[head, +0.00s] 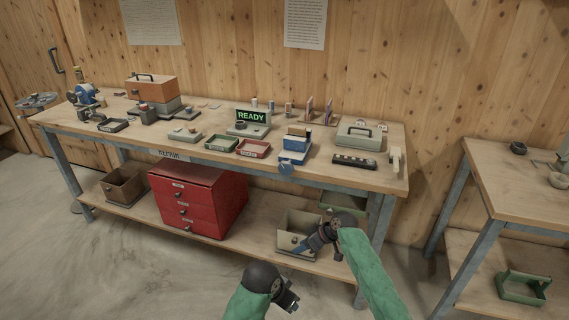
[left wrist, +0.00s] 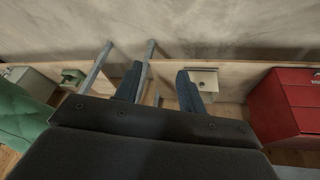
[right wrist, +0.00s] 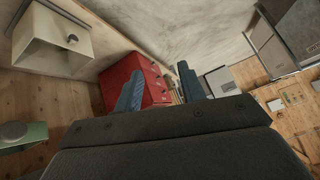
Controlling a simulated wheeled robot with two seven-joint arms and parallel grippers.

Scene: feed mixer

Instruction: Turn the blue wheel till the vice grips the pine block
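My right gripper (head: 312,243) is open and empty, below and right of the wheel, in front of the lower shelf. My left gripper (head: 290,301) is open and empty, lower and nearer. Neither touches the wheel. The wrist views do not clearly show the vice.
Below are a red drawer cabinet (head: 198,198) and a beige bin (head: 298,227). A second table (head: 515,190) stands right. The floor in front is clear.

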